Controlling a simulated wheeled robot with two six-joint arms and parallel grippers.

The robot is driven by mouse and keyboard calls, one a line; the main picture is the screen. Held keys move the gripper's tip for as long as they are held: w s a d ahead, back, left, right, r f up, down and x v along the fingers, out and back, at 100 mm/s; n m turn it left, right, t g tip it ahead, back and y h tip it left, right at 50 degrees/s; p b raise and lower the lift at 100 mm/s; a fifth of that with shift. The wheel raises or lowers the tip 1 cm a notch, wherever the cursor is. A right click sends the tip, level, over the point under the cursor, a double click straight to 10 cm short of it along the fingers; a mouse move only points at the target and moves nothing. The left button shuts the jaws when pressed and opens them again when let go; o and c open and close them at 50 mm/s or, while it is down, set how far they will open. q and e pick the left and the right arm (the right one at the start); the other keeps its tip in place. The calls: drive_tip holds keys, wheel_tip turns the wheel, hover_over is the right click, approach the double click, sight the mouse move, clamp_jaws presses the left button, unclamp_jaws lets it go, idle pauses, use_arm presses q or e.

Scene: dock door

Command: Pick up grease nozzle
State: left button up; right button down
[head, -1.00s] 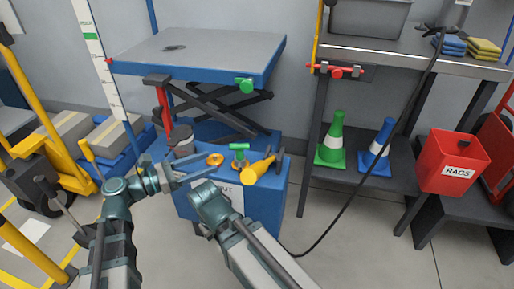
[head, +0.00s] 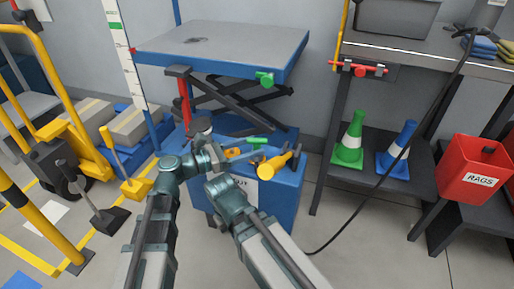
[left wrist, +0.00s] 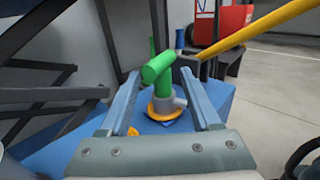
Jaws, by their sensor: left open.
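A small grey fitting with a green T-shaped top (head: 258,141), which looks like the grease nozzle, stands on the blue lift base among other parts. In the left wrist view the green top (left wrist: 158,67) and its grey body with a side spout show between the two fingers. My left gripper (head: 248,152) is open with its fingers on either side of the fitting; I cannot tell whether they touch it.
An orange ring (left wrist: 157,112) lies at the fitting's foot. The lift table (head: 225,45) overhangs behind. A green cone (head: 350,140), a blue cone (head: 397,148) and a red rags bin (head: 474,172) stand at right.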

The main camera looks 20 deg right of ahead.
use_arm(q)
drive_tip(key=d, duration=0.5)
drive_tip(key=shift+w+f, duration=0.1)
drive_tip(key=shift+w, duration=0.25)
clamp_jaws()
